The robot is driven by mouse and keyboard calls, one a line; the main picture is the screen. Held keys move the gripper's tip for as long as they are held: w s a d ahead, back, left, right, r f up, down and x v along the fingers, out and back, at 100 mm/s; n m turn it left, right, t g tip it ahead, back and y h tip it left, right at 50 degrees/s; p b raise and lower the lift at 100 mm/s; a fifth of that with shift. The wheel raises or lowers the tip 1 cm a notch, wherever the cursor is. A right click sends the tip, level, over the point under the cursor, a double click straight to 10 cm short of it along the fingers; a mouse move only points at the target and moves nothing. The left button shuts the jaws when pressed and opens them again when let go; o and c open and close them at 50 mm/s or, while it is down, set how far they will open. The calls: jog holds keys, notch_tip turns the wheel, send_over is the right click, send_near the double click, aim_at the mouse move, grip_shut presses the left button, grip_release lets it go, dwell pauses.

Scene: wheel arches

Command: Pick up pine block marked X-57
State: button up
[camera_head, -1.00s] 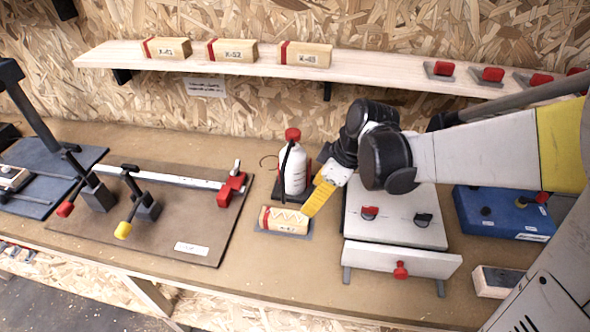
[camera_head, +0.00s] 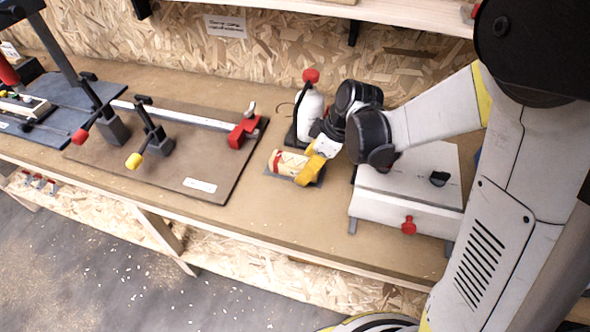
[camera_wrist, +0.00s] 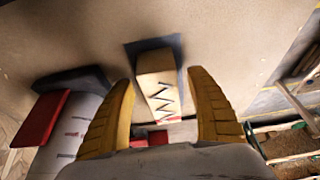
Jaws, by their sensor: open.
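A pine block (camera_head: 284,163) with a red band and a zigzag mark lies on a dark pad (camera_head: 272,174) on the bench, in front of the white bottle. My yellow gripper (camera_head: 304,172) is at the block's right end. In the wrist view the block (camera_wrist: 157,80) shows between the two open fingers of my gripper (camera_wrist: 162,110), with a gap on each side. Its zigzag face and a red part near the palm show there. The marking text cannot be read now.
A brown board with clamps (camera_head: 180,150) lies to the left. A white box fixture with a red knob (camera_head: 400,205) stands to the right. The bench front is clear.

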jog(key=shift+a+f, duration=0.1)
jog(key=shift+f, duration=0.3)
jog(key=shift+r, duration=0.15)
jog(key=c, duration=1.3)
jog(key=shift+c, duration=0.2)
jog(key=shift+r, duration=0.1)
